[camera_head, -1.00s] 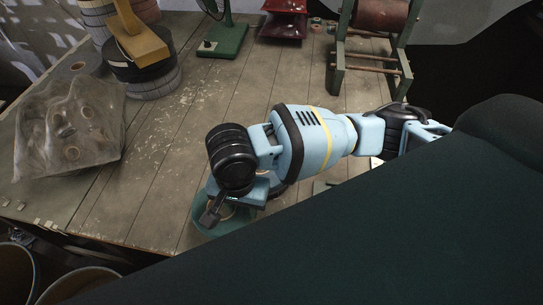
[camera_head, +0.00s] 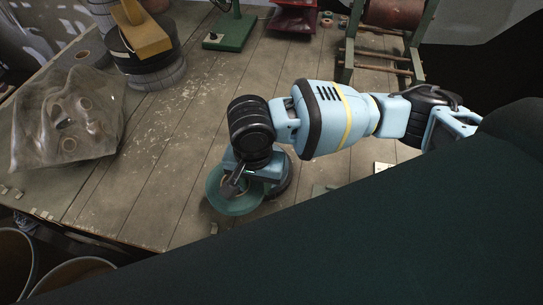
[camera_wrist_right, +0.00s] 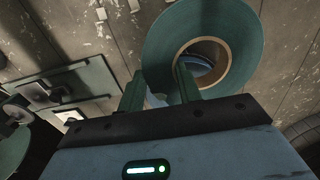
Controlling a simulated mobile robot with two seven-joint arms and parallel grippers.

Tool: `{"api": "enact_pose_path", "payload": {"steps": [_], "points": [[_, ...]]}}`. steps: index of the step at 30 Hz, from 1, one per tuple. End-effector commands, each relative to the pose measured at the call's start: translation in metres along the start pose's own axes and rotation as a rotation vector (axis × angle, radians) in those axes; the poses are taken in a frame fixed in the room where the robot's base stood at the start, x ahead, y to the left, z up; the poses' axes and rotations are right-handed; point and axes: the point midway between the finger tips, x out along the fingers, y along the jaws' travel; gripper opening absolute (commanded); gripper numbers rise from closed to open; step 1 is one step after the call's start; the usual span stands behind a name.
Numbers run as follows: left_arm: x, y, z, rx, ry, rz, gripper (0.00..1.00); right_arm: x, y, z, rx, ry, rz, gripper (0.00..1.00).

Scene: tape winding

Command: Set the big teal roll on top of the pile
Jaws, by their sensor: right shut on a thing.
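The big teal roll (camera_head: 222,203) is held low over the wooden table by my right gripper (camera_head: 238,180). In the right wrist view the teal roll (camera_wrist_right: 243,25) shows its flat face and brown core. One finger of my right gripper (camera_wrist_right: 160,88) passes into the core and the other lies outside the roll, so the jaws are shut on its wall. The arm hides part of the roll in the head view, and I cannot tell its gap to the table. I cannot make out a pile for certain. My left gripper is not in view.
The wooden table (camera_head: 165,150) is bare left of the roll. A clear bag (camera_head: 65,120) holding rolls lies at left. A grey stack (camera_head: 160,76) with a black disc and yellow part stands behind it. A green stand (camera_head: 230,32) and a roller frame (camera_head: 345,55) are at the back.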

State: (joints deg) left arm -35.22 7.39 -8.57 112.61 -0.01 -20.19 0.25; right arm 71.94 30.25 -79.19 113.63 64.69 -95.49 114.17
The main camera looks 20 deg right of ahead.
Motion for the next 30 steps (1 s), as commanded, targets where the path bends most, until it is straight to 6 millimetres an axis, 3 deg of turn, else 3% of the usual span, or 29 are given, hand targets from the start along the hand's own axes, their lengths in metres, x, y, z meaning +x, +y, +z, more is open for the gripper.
{"api": "enact_pose_path", "payload": {"steps": [6,12,22,25,30], "points": [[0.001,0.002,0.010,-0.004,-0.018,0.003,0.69,0.007,0.010,-0.051,0.006,0.000,0.002,0.06],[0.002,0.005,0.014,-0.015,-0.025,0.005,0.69,0.009,0.017,-0.086,0.003,-0.002,0.000,0.06],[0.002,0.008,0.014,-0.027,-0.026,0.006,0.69,0.009,0.018,-0.099,0.000,0.000,-0.001,0.06],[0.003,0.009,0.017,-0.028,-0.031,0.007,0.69,0.011,0.021,-0.110,0.003,-0.001,0.000,0.06],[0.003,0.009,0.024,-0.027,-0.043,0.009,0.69,0.038,0.021,-0.109,-0.001,-0.002,0.002,0.06]]}}
